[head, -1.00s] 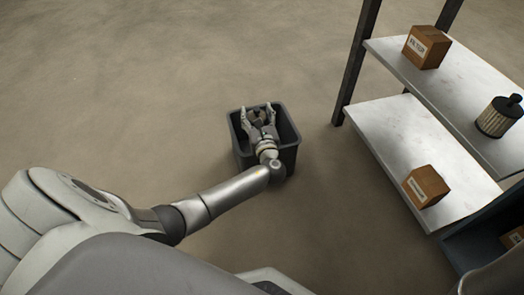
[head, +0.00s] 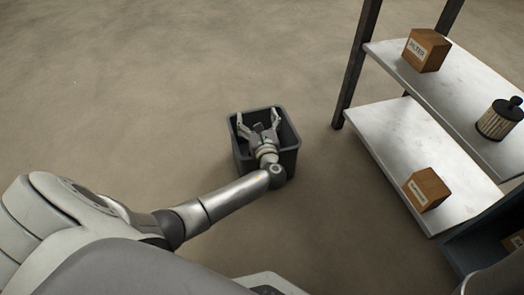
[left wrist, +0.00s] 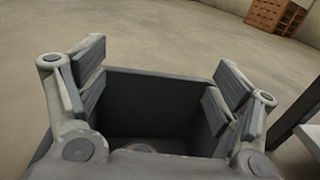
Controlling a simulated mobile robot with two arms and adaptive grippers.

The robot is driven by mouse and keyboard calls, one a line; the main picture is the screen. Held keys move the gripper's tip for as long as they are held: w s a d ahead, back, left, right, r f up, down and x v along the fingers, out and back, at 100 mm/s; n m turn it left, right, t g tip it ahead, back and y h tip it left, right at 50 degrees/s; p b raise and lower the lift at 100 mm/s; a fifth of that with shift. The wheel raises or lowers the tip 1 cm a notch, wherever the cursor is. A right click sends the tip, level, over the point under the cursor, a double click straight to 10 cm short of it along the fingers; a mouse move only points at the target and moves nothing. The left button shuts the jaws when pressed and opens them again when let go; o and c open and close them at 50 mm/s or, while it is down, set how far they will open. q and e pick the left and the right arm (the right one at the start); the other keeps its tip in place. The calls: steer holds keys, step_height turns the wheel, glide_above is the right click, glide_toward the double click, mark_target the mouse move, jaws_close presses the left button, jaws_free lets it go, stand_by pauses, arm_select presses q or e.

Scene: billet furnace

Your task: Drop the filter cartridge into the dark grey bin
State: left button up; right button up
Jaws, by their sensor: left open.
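The dark grey bin (head: 289,157) stands on the floor at the centre of the head view. My left gripper (head: 258,119) is over the bin's opening, fingers spread wide and empty between the tips. The left wrist view shows the open fingers (left wrist: 161,72) on both sides of the bin's dark inner wall (left wrist: 150,98). A pale, rounded piece (left wrist: 140,148) shows low in the bin there, mostly hidden by my gripper; I cannot tell if it is a filter cartridge. One filter cartridge (head: 497,121), pale and ribbed with a black top, stands on the upper shelf. My right gripper is not in view.
The shelf unit (head: 385,130) with a dark post stands right of the bin. It holds a box (head: 425,51) on the upper board and another box (head: 423,190) lower down. A blue container (head: 470,240) is at the lower right. The floor left of the bin is clear.

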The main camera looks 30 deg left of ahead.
arm_select(q)
steer(key=v, duration=1.1)
steer(key=shift+s+d, duration=0.25)
steer(key=shift+s, duration=0.05)
steer(key=shift+r, duration=0.1)
